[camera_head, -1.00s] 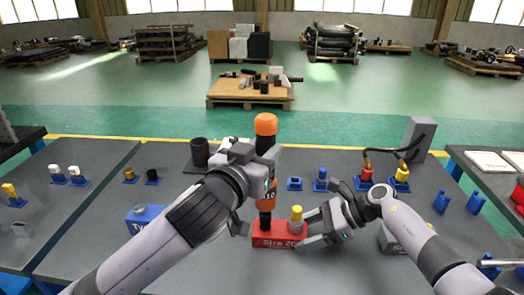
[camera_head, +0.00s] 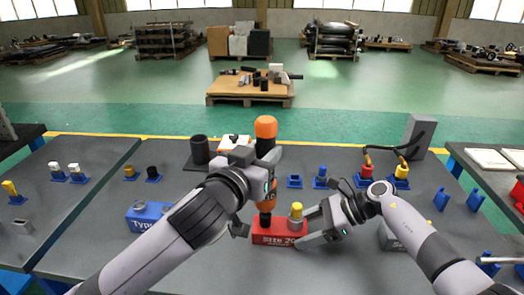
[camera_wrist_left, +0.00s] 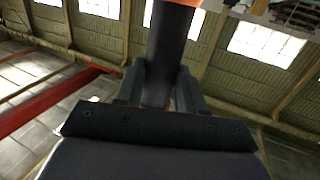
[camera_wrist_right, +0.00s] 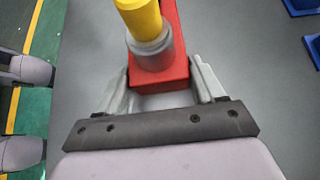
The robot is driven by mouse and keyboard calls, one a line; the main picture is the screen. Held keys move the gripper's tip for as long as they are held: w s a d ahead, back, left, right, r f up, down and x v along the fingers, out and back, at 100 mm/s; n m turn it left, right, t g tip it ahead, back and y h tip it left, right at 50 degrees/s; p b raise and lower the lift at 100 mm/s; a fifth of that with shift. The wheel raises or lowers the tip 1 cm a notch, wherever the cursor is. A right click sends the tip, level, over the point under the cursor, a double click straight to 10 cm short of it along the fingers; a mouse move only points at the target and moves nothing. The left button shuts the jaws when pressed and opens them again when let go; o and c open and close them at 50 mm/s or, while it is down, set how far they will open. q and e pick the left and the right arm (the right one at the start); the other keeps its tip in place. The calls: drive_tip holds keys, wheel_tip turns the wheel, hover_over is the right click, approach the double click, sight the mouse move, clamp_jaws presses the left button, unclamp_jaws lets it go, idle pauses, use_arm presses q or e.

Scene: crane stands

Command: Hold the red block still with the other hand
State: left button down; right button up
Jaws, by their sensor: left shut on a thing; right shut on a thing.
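The red block (camera_head: 272,239) lies on the grey table in front of me, with white lettering on its front. A grey cylinder with a yellow top (camera_head: 296,212) stands at its right end. My right gripper (camera_head: 308,228) is shut on the block's right end; the right wrist view shows its fingers on both sides of the red block (camera_wrist_right: 172,70). My left gripper (camera_head: 256,205) is shut on an upright orange and black tool (camera_head: 266,127), whose dark lower end is over the block's left part. In the left wrist view, the dark shaft (camera_wrist_left: 168,45) stands between the fingers.
A blue block (camera_head: 146,212) lies to the left and a grey block (camera_head: 392,238) to the right, partly behind my right arm. A black cylinder (camera_head: 200,150) stands behind. Red and yellow connectors with black cables (camera_head: 367,172) sit at the back right, by a grey box (camera_head: 419,138).

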sight(261, 133)
use_arm(q)
drive_tip(key=shift+f, duration=0.4)
use_arm(e)
drive_tip(key=shift+r, duration=0.1)
idle(3.5)
use_arm(q)
drive_tip(key=shift+r, duration=0.1)
drive_tip(key=shift+r, duration=2.65)
use_arm(e)
drive_tip(key=o, duration=1.3)
drive_tip(key=shift+o, duration=0.2)
